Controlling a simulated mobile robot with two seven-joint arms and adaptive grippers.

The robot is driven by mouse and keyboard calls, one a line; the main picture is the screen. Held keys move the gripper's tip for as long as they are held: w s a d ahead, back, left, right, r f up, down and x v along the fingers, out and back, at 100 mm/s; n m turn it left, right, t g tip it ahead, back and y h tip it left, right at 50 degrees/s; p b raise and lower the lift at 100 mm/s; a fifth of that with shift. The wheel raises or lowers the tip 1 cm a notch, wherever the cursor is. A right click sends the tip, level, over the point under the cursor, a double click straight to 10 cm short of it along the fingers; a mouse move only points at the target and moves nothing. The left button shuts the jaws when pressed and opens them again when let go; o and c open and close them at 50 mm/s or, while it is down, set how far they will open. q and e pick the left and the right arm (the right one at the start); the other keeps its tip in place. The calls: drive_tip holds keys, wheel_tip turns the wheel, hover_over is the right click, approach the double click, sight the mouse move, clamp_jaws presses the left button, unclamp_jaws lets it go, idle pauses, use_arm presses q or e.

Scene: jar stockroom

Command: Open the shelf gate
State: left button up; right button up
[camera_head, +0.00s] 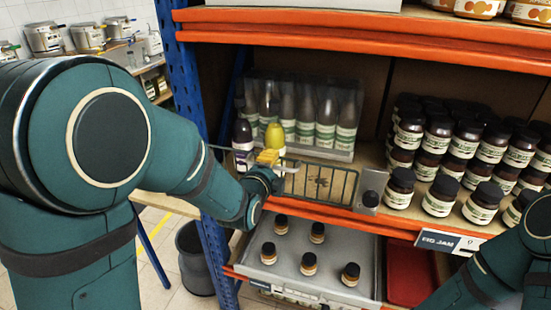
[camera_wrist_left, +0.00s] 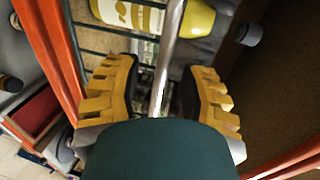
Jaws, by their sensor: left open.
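The shelf gate (camera_head: 318,184) is a dark wire grid along the front of the middle shelf, standing upright. Its wires also show in the wrist view (camera_wrist_left: 92,42). My left gripper (camera_head: 268,157) is at the gate's upper left part, in front of the bottles. In the wrist view the left gripper (camera_wrist_left: 160,95) has its yellow fingers spread, with a pale metal bar (camera_wrist_left: 170,48) running between them. The fingers look apart from the bar; I cannot tell about contact lower down. My right arm shows at the lower right in the head view, but its gripper is out of view.
A yellow-capped bottle (camera_head: 275,138) and a purple bottle (camera_head: 242,140) stand behind the gate. A clear case of bottles (camera_head: 345,152) is farther back. Dark jars (camera_head: 440,196) crowd the right. Below is a grey tray (camera_head: 345,262) with several small jars. A blue post (camera_head: 186,75) stands left.

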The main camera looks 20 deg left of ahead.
use_arm(q)
drive_tip(key=shift+w, duration=0.3)
use_arm(e)
drive_tip(key=shift+w, duration=0.4)
use_arm(q)
clamp_jaws()
